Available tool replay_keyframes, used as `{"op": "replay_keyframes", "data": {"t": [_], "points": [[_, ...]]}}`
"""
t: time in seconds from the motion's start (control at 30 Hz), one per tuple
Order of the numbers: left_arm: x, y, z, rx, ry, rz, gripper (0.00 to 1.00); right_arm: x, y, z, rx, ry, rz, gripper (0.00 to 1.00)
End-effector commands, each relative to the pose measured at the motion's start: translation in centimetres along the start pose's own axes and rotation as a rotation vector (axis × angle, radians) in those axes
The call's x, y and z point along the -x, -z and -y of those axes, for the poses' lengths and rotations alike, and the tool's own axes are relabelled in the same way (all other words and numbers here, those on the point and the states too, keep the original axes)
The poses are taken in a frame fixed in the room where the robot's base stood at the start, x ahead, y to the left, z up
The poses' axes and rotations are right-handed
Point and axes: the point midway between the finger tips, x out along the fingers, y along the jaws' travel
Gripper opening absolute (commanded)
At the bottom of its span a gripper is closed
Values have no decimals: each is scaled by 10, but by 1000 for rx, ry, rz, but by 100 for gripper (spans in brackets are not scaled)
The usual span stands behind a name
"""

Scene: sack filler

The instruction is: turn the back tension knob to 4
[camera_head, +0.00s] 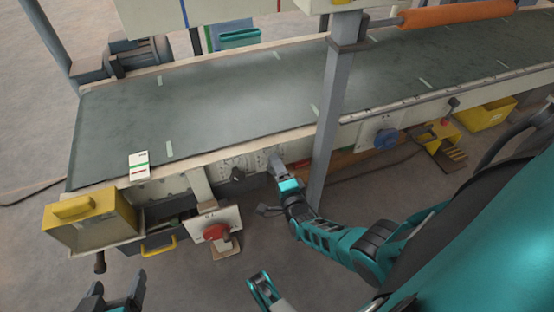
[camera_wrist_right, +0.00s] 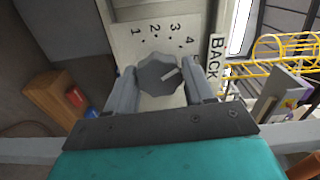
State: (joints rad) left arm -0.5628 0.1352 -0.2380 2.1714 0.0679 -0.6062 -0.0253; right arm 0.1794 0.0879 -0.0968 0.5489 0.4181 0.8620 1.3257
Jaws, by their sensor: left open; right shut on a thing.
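The back tension knob (camera_wrist_right: 158,76) is a grey, lobed knob on a pale dial plate (camera_wrist_right: 125,45) in the right wrist view. The printed numbers 1 to 4 show above it, beside a label reading BACK (camera_wrist_right: 216,58). Its white pointer line slants to the upper right, below the direction of the 4. My right gripper (camera_wrist_right: 164,88) is shut on the knob, one finger on each side; the right finger hides part of the scale. In the head view it (camera_head: 276,163) reaches the conveyor's front side. My left gripper (camera_head: 117,304) is open and empty at the lower left.
A dark knob (camera_head: 237,174) sits left of my right gripper. A grey post (camera_head: 329,120) stands close on its right. A red button (camera_head: 215,231), a yellow box (camera_head: 90,218) and a blue knob (camera_head: 386,139) line the conveyor (camera_head: 230,95). Floor before it is partly clear.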

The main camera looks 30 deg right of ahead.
Motion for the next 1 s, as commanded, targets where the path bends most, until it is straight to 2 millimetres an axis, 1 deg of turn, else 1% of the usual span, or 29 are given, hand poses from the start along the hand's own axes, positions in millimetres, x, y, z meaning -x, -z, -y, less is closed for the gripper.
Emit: {"op": "replay_keyframes", "data": {"t": [0.03, 0.27, 0.3, 0.5, 0.77, 0.87, 1.0], "points": [[0, 0, 0, 0, 0, 0, 75, -2, 3, 1, 0, 3, -5, 23], [0, 0, 0, 0, 0, 0, 75, -2, 3, 1, 1, 3, -5, 23], [0, 0, 0, 0, 0, 0, 75, -2, 3, 1, 1, 3, -5, 57], [0, 0, 0, 0, 0, 1, 75, -1, 2, 1, 2, 2, -3, 75], [2, -2, -1, 1, -1, 7, 75, 0, 1, 2, 2, 1, -1, 75], [5, 2, -1, 2, 0, 8, 75, 0, 1, 9, 2, 1, -1, 75], [14, 14, 0, 3, 6, 0, 75, 0, 3, 30, 2, 2, -2, 75]]}}
